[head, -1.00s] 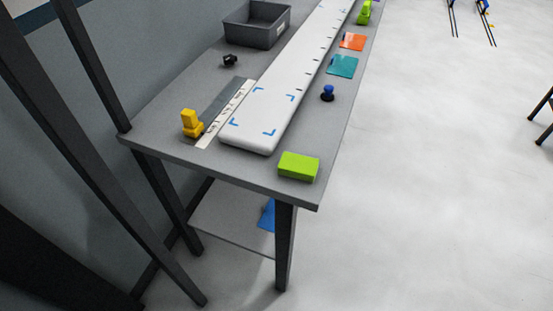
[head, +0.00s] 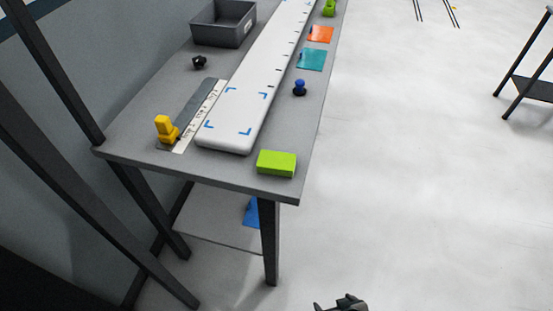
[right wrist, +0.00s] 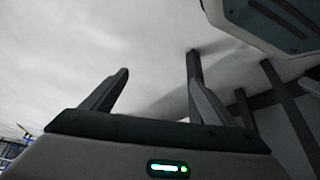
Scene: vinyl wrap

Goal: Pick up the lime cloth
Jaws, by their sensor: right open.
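The lime cloth (head: 276,163) is a bright green folded block lying flat at the near right corner of the grey table (head: 225,176) in the head view. My right gripper (head: 345,302) shows only in part at the bottom edge of the head view, over the floor, well below and to the right of the cloth. In the right wrist view its two fingers (right wrist: 160,88) stand apart with nothing between them. The cloth is not visible in the right wrist view. My left gripper is not in view.
A long white panel (head: 240,105) lies along the table beside the cloth. A yellow tool (head: 166,130), a blue knob (head: 299,88), teal (head: 312,59) and orange (head: 320,34) sheets and a grey bin (head: 222,24) are also there.

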